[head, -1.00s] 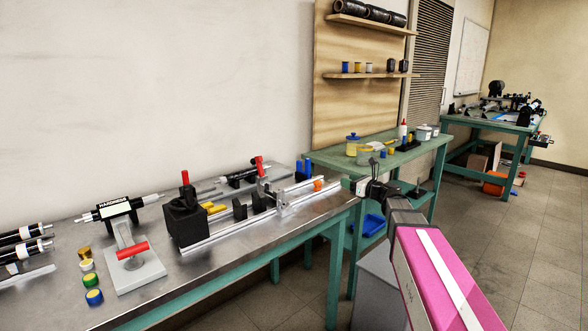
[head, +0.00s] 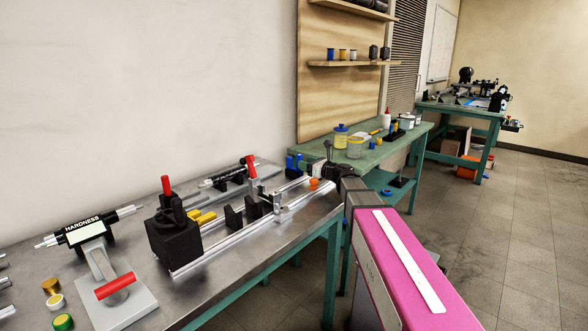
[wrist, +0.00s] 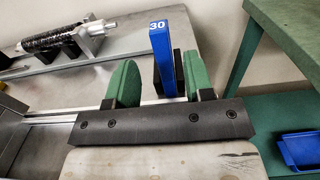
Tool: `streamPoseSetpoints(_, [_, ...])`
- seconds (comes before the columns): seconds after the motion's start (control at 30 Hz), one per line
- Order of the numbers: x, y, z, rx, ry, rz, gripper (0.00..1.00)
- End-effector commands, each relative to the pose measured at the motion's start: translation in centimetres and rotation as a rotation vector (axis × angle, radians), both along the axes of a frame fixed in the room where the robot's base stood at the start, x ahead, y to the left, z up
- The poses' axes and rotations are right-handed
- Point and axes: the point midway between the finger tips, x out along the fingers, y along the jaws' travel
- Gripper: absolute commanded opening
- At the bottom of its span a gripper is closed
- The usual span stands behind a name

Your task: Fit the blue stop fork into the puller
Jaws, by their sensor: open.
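A blue stop fork (wrist: 161,62) marked "30" stands upright in the wrist view, with a black piece just behind it. Blue upright pieces (head: 292,165) also show at the far end of the metal bench in the head view. My gripper (wrist: 160,82) is open, its green finger pads on either side of the blue fork's line of view; I cannot tell whether the fork is between them or beyond. In the head view my gripper (head: 325,167) is near those pieces, partly hiding them. The puller (head: 232,232) has silver rails, black blocks and a red-handled lever.
A small orange piece (head: 315,183) sits at the rails' far end. A black clamp block (head: 174,238) with a red handle stands at the near end. A green table (head: 365,155) with jars lies beyond the bench. A blue bin (wrist: 303,148) sits low at right.

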Motion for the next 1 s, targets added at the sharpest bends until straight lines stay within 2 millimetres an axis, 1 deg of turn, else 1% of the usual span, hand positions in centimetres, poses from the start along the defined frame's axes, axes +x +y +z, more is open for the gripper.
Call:
streamPoseSetpoints(0.03, [0.4, 0.4, 0.0, 0.000, 0.000, 0.001, 0.48])
streamPoseSetpoints(0.17, [0.8, 0.8, 0.1, 0.000, 0.000, 0.000, 0.48])
streamPoseSetpoints(0.27, [1.5, 1.5, 0.2, 0.000, 0.000, 0.000, 0.48])
streamPoseSetpoints(0.5, [3.7, 4.0, 0.5, 0.000, 0.000, 0.001, 0.48])
streamPoseSetpoints(0.6, [3.9, 4.5, 0.5, 0.000, 0.000, 0.000, 0.48])
streamPoseSetpoints(0.77, [3.8, 4.5, 0.5, 0.000, 0.000, -0.001, 0.48])
streamPoseSetpoints(0.8, [3.8, 4.5, 0.5, 0.000, 0.000, -0.001, 0.45])
streamPoseSetpoints(0.87, [3.8, 4.5, 0.5, 0.000, 0.000, -0.001, 0.25])
streamPoseSetpoints(0.9, [3.8, 4.5, 0.5, 0.000, 0.000, -0.001, 0.12])
streamPoseSetpoints(0.93, [3.8, 4.4, 0.5, 0.000, 0.000, -0.001, 0.02])
streamPoseSetpoints(0.97, [3.8, 4.4, 0.5, 0.000, 0.000, -0.001, 0.00])
streamPoseSetpoints(1.0, [3.8, 4.4, 0.5, 0.000, 0.000, 0.000, 0.00])
